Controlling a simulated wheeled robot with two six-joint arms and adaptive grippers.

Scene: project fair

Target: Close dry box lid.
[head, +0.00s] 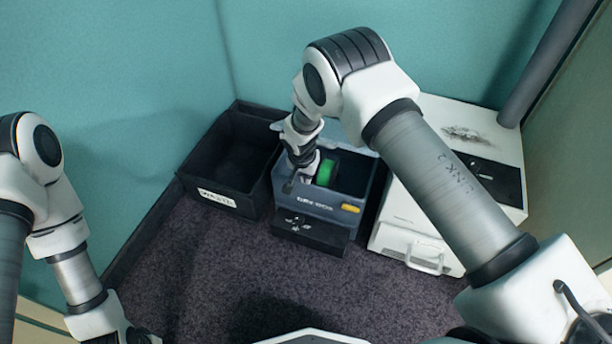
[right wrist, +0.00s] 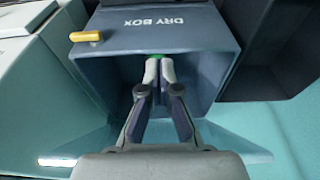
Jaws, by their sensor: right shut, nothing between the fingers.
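The dark blue-grey dry box (head: 335,207) stands on the carpet, its front label and yellow tab (head: 350,208) facing me. It is open, with a green spool (head: 326,172) inside. The translucent lid (right wrist: 238,142) is raised at the back of the box. My right gripper (head: 290,185) is shut and empty at the left part of the box opening. In the right wrist view, its fingertips (right wrist: 158,72) are together over the opening, with a little green behind them. My left gripper (head: 135,336) is mostly cut off at the bottom.
A black waste bin (head: 222,197) stands close against the left of the dry box. A white machine (head: 405,225) with a front handle stands close on the right. A small dark tray (head: 312,230) with small bits sits in front of the box. Open carpet lies nearer me.

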